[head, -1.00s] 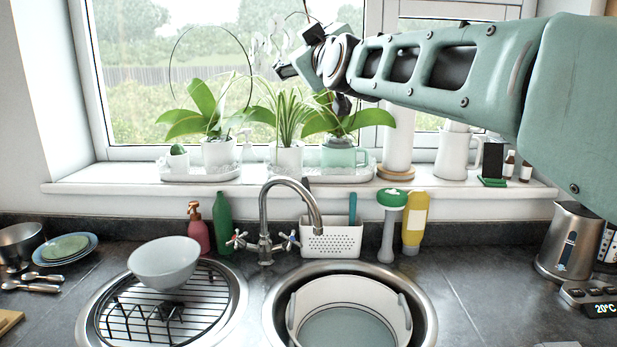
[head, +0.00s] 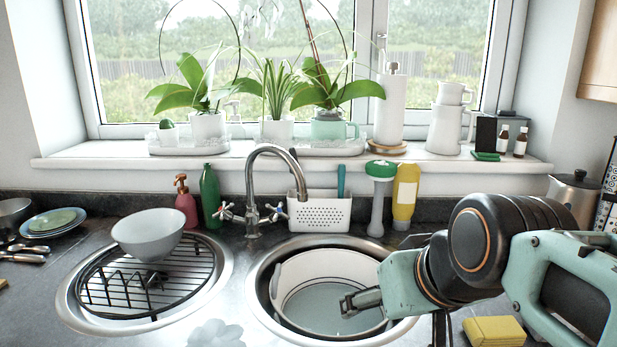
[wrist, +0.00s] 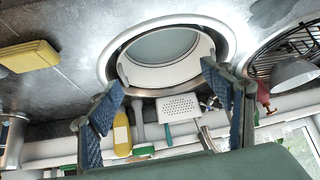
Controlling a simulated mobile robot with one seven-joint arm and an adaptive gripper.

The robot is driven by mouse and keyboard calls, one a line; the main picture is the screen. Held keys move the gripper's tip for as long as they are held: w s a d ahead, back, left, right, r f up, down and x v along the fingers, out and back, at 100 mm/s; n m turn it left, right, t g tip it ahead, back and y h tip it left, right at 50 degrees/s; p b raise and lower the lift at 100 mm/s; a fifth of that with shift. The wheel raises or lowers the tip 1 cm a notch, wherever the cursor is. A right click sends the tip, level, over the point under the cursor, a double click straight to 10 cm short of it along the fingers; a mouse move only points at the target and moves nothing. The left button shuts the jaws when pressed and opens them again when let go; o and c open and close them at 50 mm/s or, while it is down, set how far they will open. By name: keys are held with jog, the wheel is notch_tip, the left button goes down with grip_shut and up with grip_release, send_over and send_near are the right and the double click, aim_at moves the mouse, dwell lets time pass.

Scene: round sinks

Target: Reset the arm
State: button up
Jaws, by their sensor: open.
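My arm reaches in from the right in the head view. My gripper (head: 358,302) is in front of the right round sink (head: 257,275), which holds a white tub (head: 300,268). In the wrist view my gripper (wrist: 160,110) shows two blue-padded fingers spread wide apart with nothing between them. Past the fingers, the wrist view shows the white tub (wrist: 165,76) in the sink, upside down. Whether the fingertips are over the tub's inside or short of it is hard to tell.
A tap (head: 262,165) stands behind the sinks. A grey bowl (head: 150,236) sits on the left sink's rack (head: 120,290). A yellow sponge (head: 494,331) lies near my arm. A yellow bottle (head: 404,192) and a green-topped brush (head: 379,190) stand behind the right sink. Plants line the sill.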

jog(key=s+d+f+m+g+h+b, duration=0.1)
jog(key=s+d+f+m+g, duration=0.15)
jog(key=s+f, duration=0.4)
notch_tip(320, 180, up, 18)
jog(key=p, duration=1.8)
jog(key=shift+s+d+n+t+p, duration=0.15)
jog(key=shift+d+n+t+p, duration=0.15)
jog(key=shift+n+t, duration=0.05)
